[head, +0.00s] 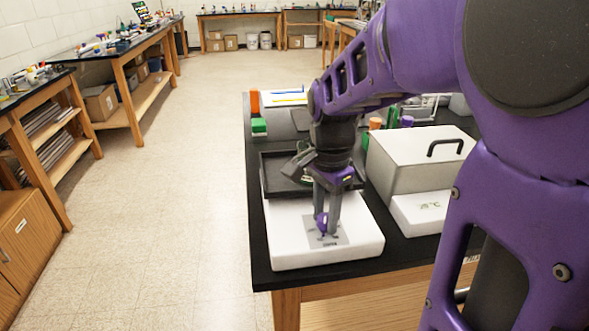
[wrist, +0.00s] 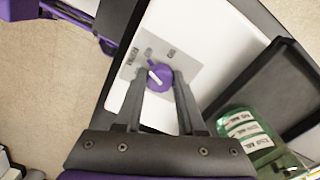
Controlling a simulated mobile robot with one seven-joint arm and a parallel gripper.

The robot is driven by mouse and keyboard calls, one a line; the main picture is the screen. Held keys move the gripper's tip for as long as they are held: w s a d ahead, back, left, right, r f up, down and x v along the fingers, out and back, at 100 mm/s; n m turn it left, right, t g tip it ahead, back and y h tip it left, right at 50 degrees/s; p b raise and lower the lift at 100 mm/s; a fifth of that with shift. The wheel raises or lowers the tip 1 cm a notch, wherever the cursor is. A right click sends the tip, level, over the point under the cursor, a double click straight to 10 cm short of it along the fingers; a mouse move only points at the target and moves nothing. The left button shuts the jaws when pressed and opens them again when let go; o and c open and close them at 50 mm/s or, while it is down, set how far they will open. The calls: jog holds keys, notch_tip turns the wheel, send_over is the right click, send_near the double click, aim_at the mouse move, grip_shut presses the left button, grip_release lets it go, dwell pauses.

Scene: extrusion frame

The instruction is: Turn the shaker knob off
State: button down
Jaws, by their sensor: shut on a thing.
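The shaker (head: 357,250) is a white flat unit at the near left corner of the black bench, with a dark tray on its back part. Its purple knob (wrist: 160,77) has a white pointer line and sits on a grey label panel (wrist: 183,52); the knob also shows in the head view (head: 321,222). My gripper (head: 327,222) points down over the panel, with its fingers on either side of the knob. In the wrist view my gripper (wrist: 160,78) is shut on the knob. The label text is too small to read.
A grey box with a black handle (head: 420,160) and a white unit (head: 418,212) stand right of the shaker. Orange and green items (head: 256,112) stand at the back. The floor left of the bench is clear.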

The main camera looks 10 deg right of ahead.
jog(key=n+p, duration=0.2)
jog(key=n, duration=0.3)
jog(key=shift+r, duration=0.1)
jog(key=n+p, duration=0.1)
jog(key=n, duration=0.4)
jog(key=shift+n+p, duration=0.35)
jog(key=shift+n, duration=0.05)
jog(key=n+p, duration=0.1)
jog(key=n, duration=0.4)
jog(key=shift+n, duration=0.3)
jog(key=n+p, duration=0.1)
jog(key=n, duration=0.4)
jog(key=shift+p, duration=0.35)
jog(key=shift+n, duration=0.4)
jog(key=c, duration=0.5)
grip_release()
